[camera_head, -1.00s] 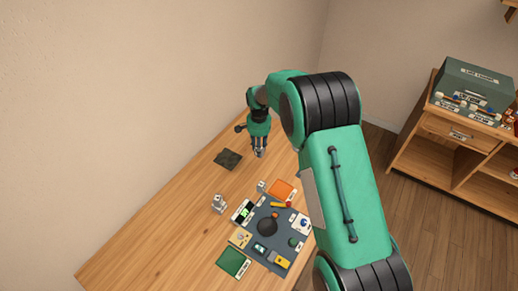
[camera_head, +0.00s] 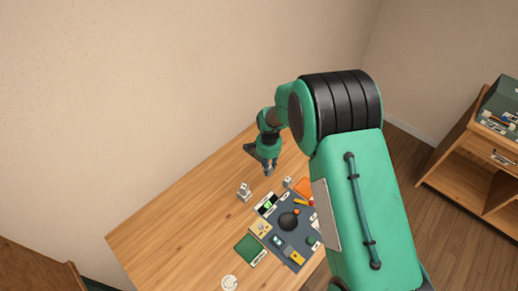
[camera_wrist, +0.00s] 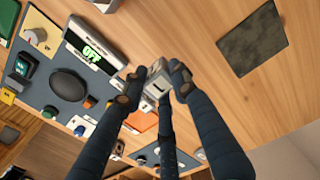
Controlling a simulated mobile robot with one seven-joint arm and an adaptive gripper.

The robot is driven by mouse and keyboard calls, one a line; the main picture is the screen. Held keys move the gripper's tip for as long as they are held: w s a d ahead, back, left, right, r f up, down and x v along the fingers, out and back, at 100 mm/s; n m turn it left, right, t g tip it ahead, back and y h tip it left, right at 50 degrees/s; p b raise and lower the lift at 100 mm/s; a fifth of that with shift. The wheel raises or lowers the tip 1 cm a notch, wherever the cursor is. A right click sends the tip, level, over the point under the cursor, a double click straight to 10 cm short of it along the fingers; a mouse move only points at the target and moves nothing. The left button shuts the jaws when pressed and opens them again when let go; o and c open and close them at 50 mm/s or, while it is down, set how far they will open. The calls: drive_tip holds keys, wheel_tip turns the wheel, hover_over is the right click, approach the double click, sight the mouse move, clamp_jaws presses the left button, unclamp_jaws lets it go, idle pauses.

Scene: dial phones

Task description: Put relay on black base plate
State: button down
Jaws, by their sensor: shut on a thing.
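My gripper (camera_wrist: 157,84) is shut on a small pale grey box with a dark mark on it, which I take to be the relay (camera_wrist: 158,83). The box shows between the fingertips in the wrist view; its lower sides are hidden by the fingers. In the head view my gripper (camera_head: 268,172) is over the table, between the dark plate and the device board. The black base plate (camera_wrist: 251,43) lies flat and bare on the table, up and right of the fingers in the wrist view. In the head view it is largely hidden behind my wrist.
A dark board (camera_head: 277,239) with a black dome, a lit "OFF" display (camera_wrist: 92,46) and several small parts lies close by. Pale grey pieces (camera_head: 244,191) (camera_head: 287,182) stand near it. A green tile (camera_head: 250,248) and a white ring (camera_head: 229,283) lie in front. Table left is free.

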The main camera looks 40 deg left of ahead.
drive_tip(key=shift+s+d+f, duration=0.1)
drive_tip(key=shift+s+f, duration=0.05)
drive_tip(key=shift+s, duration=0.35)
drive_tip(key=shift+s+d+f, duration=0.1)
drive_tip(key=shift+s, duration=0.35)
drive_tip(key=shift+a, duration=0.1)
drive_tip(key=w+a, duration=0.3)
drive_tip(key=a, duration=0.1)
drive_tip(key=w+a+f, duration=0.1)
drive_tip(key=w+a, duration=0.2)
drive_tip(key=a, duration=0.1)
drive_tip(key=w+a, duration=0.3)
drive_tip(key=a, duration=0.2)
drive_tip(key=shift+w+f+p, duration=0.2)
drive_tip(key=shift+w+p, duration=0.05)
drive_tip(key=shift+p, duration=0.15)
drive_tip(key=shift+f, duration=0.1)
drive_tip(key=shift+f, duration=1.65)
drive_tip(key=shift+d+f, duration=0.1)
drive_tip(key=shift+f, duration=0.05)
drive_tip(key=c, duration=1.4)
unclamp_jaws()
drive_tip(key=shift+o, duration=0.2)
